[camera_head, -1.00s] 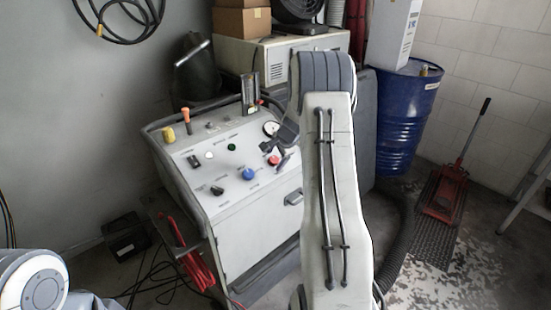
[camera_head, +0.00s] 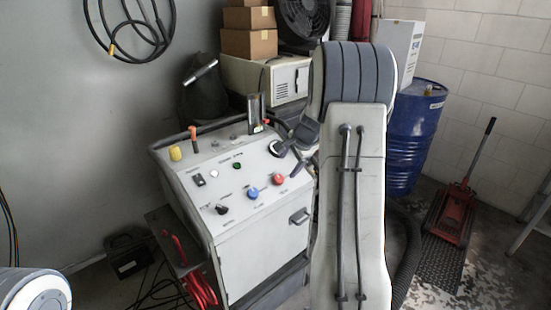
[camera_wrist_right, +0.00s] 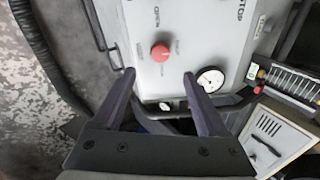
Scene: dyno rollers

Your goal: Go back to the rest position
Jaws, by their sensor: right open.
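My right gripper (camera_head: 288,158) is above the right side of the sloped control panel (camera_head: 231,195), partly hidden by my own right arm. In the right wrist view its two fingers (camera_wrist_right: 158,74) are apart with nothing between the tips. The red knob (camera_head: 278,179) sits on the panel just below the gripper in the head view. The red knob also shows beyond the fingers in the wrist view (camera_wrist_right: 160,52), with a round gauge (camera_wrist_right: 210,79) by the right fingertip. My left gripper is out of view.
A cabinet with boxes (camera_head: 249,43) stands behind the panel. A blue drum (camera_head: 408,150) and a red floor jack (camera_head: 452,215) are at the right. Red cables (camera_head: 200,288) hang at the panel's left side. Open floor shows at lower right.

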